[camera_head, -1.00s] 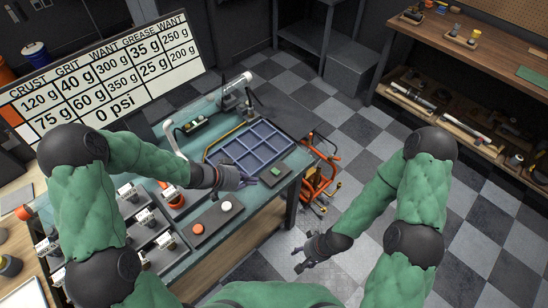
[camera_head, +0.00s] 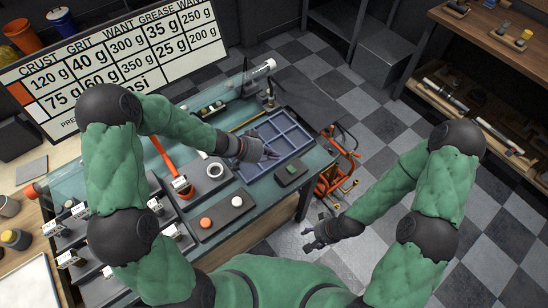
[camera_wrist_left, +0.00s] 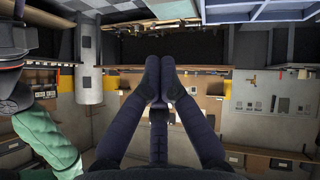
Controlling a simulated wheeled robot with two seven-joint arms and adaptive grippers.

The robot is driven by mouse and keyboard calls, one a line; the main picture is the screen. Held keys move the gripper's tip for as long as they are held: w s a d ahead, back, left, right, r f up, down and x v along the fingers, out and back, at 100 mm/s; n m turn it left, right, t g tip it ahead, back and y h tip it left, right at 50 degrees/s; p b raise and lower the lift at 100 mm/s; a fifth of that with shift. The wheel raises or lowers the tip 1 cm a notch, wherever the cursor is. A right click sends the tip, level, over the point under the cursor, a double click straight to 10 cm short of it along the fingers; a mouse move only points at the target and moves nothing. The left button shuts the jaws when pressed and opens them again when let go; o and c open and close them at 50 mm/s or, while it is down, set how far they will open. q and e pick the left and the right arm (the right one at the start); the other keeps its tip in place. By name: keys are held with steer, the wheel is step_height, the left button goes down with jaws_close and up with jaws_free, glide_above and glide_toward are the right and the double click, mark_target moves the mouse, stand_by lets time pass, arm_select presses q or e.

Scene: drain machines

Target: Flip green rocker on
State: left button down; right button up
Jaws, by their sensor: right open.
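The green rocker (camera_head: 292,169) sits on a small dark box on the table, just in front of the blue divided tray (camera_head: 290,126). My left gripper (camera_head: 273,155) is to the left of and slightly beyond the rocker, in front of the tray's near part. Its fingertips meet in the left wrist view (camera_wrist_left: 160,62), with nothing seen between them. The rocker cannot be made out in the wrist view. Which way the rocker is tilted is too small to tell. My right gripper (camera_head: 310,239) is open and empty, low beyond the table's right edge.
A dark box with an orange and a white button (camera_head: 221,215) lies left of the rocker. A white ring (camera_head: 215,170) and an orange lever (camera_head: 168,160) stand behind it. An orange frame (camera_head: 338,165) is on the floor right of the table. A sign board stands behind.

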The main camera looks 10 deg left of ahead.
arm_select(q)
steer(key=b, duration=0.4)
glide_toward(296, 170)
steer(key=w+d, duration=0.1)
steer(key=w+d+f, duration=0.2)
steer(key=d, duration=0.1)
steer(key=shift+s+d+f+b, duration=0.1)
steer(key=shift+d+f+b, duration=0.1)
steer(key=shift+f, duration=0.2)
steer(key=shift+s+d+f+b, duration=0.1)
steer(key=shift+f+b, duration=0.1)
steer(key=shift+f, duration=0.15)
steer(key=b, duration=0.1)
steer(key=f+y+b, duration=0.1)
steer(key=b, duration=0.1)
steer(key=shift+s+d+f+m+t, duration=0.1)
steer(key=shift+s+d+m+t, duration=0.2)
steer(key=shift+t, duration=0.1)
steer(key=shift+a+r, duration=0.1)
steer(key=shift+r, duration=0.15)
steer(key=shift+w+a, duration=0.1)
